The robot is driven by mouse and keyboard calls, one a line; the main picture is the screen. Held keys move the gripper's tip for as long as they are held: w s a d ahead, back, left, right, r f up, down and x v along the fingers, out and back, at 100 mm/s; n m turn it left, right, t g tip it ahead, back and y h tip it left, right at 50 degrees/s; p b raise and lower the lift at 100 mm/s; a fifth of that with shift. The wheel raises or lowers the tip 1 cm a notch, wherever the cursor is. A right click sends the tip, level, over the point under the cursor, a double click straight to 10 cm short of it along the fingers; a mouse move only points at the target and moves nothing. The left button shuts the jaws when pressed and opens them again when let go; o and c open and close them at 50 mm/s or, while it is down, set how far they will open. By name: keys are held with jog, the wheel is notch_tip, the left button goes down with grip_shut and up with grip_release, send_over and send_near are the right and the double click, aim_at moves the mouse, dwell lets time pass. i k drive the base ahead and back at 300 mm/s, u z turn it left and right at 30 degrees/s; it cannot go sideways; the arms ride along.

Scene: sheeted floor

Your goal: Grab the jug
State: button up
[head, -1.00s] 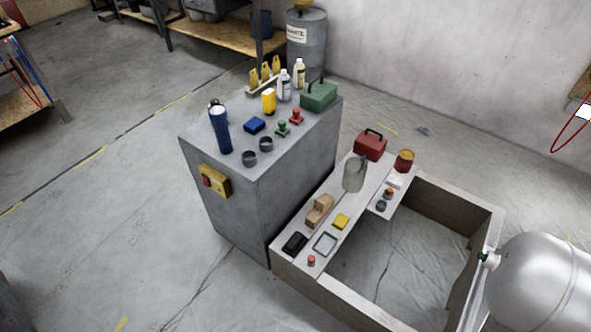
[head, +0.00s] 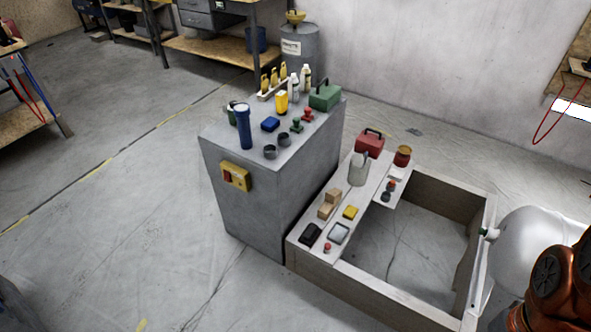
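The jug (head: 358,170) is pale grey and stands upright on the light board across the low frame, just right of the tall grey cabinet. It is in the middle of the head view, in front of a red toolbox. Nothing is touching it from my side. My gripper is not in view. Only an orange and black link of my arm shows at the lower right corner, well apart from the jug.
The grey cabinet (head: 262,200) holds bottles and a blue flask (head: 243,127). A silver tank (head: 530,240) stands right. Floor at left is clear.

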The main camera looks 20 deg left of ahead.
aim_at(360, 168)
jog(key=u, duration=1.5)
jog(key=i, duration=1)
jog(key=z, duration=0.05)
